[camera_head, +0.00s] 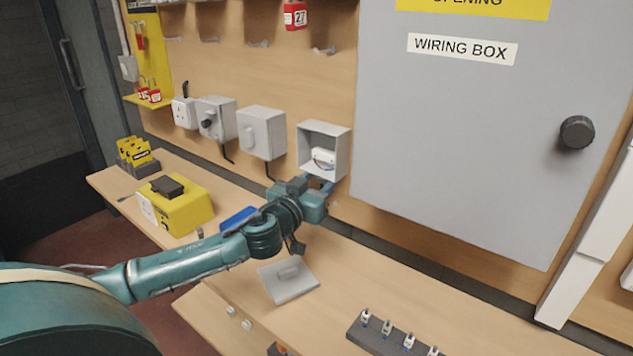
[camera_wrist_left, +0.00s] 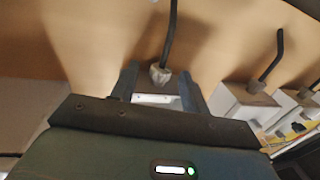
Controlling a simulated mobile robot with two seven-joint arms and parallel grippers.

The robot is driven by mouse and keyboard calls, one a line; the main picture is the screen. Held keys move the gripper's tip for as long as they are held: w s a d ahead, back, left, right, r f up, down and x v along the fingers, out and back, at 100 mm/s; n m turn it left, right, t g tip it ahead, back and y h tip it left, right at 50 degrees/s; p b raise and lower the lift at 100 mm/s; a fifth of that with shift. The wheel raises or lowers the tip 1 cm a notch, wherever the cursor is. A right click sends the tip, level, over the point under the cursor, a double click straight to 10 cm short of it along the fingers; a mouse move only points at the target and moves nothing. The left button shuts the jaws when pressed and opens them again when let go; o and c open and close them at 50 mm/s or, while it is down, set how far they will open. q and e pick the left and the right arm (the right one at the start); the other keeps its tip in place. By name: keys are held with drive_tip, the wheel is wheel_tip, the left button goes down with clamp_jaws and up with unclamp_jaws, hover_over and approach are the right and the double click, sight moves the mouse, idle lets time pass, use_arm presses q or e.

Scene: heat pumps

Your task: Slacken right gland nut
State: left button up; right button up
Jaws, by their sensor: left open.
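My left gripper (camera_head: 318,186) is right under the open grey box (camera_head: 342,165) on the wall board in the head view. In the left wrist view, a pale gland nut (camera_wrist_left: 160,74) with a black cable running through it lies between the two fingers of my left gripper (camera_wrist_left: 160,85). The fingers are open, one on each side of the nut; I cannot tell whether either touches it. In the head view the gripper hides this nut. A white block with blue wire (camera_head: 323,157) sits inside the open box. My right gripper is not in view.
Closed grey boxes (camera_head: 262,133) with cables stand left of the open box. A large grey cabinet (camera_head: 450,130) is close on the right. The bench holds a yellow box (camera_head: 183,208), a loose grey cover (camera_head: 290,288) and a dark rack (camera_head: 375,338).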

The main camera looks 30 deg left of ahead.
use_arm(q)
drive_tip(key=shift+c, duration=0.4)
drive_tip(key=c, duration=0.9)
drive_tip(key=shift+a+f+m+h, duration=0.1)
drive_tip(key=shift+m+h, duration=0.2)
drive_tip(key=shift+h, duration=0.2)
